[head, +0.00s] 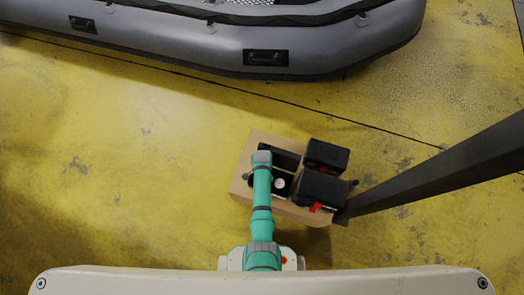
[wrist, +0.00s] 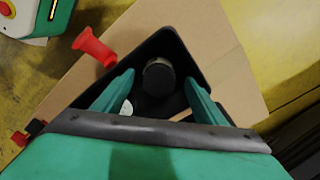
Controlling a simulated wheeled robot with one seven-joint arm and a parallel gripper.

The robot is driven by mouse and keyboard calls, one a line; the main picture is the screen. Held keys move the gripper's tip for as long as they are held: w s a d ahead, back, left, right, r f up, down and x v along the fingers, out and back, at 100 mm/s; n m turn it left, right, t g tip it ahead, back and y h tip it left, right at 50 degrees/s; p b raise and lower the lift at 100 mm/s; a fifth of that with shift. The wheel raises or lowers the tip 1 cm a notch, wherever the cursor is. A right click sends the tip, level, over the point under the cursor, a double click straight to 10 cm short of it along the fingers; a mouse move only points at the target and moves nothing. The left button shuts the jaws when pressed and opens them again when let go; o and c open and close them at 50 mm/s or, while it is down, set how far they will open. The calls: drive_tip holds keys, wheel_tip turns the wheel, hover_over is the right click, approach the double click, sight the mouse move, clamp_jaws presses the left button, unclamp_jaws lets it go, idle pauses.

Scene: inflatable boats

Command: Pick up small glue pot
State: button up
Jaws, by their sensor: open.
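A small dark pot with a round grey top (wrist: 158,74), which looks like the glue pot, stands in a black open tray (wrist: 165,42). My gripper (wrist: 159,82) is open, with its two green fingers on either side of the pot and a gap to each. In the head view my gripper (head: 262,158) is over the left part of the tray and hides the dark pot. A small white round item (head: 280,183) is also in the tray. It shows partly behind the left finger in the wrist view (wrist: 126,107).
The tray stands on a cardboard box (head: 240,187). Two black cases (head: 326,155) (head: 322,187) stand just right of the tray. A red piece (wrist: 93,46) sticks up beside the tray. A grey inflatable boat (head: 200,52) lies beyond; yellow floor is clear at left.

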drive_tip(key=shift+a+f, duration=0.1)
drive_tip(key=shift+f, duration=0.9)
drive_tip(key=shift+s, duration=0.1)
drive_tip(key=c, duration=1.2)
drive_tip(key=shift+r, duration=0.15)
